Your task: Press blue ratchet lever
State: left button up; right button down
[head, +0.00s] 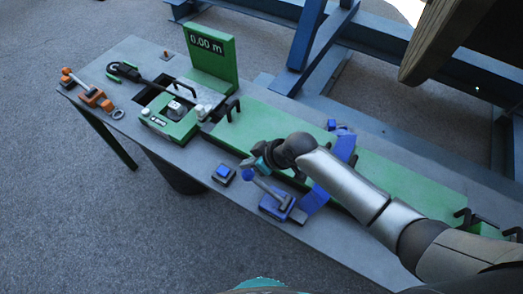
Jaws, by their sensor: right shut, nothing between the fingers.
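The blue ratchet lever (266,189) stands at the near edge of the workbench, with a grey rod rising toward the upper left from a blue base (277,207). Its blue ball knob (249,174) is at the upper end. My right gripper (254,163) is shut and empty, just above and beside the knob. I cannot tell whether it touches the knob. My right forearm comes in from the right and crosses over the bench, hiding part of a blue curved piece (345,148) behind the lever. My left gripper is not in view.
A small box with a blue button (223,174) sits left of the lever. A green meter unit (170,120) and a display reading 0.00 m (209,56) stand further left. An orange tool (88,90) lies at the far left end. Blue steel framing (310,35) rises behind the bench.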

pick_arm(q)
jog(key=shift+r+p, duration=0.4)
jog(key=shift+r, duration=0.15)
pick_arm(e)
jog(key=v, duration=0.7)
jog(key=shift+r, duration=0.35)
jog(key=shift+a, duration=0.1)
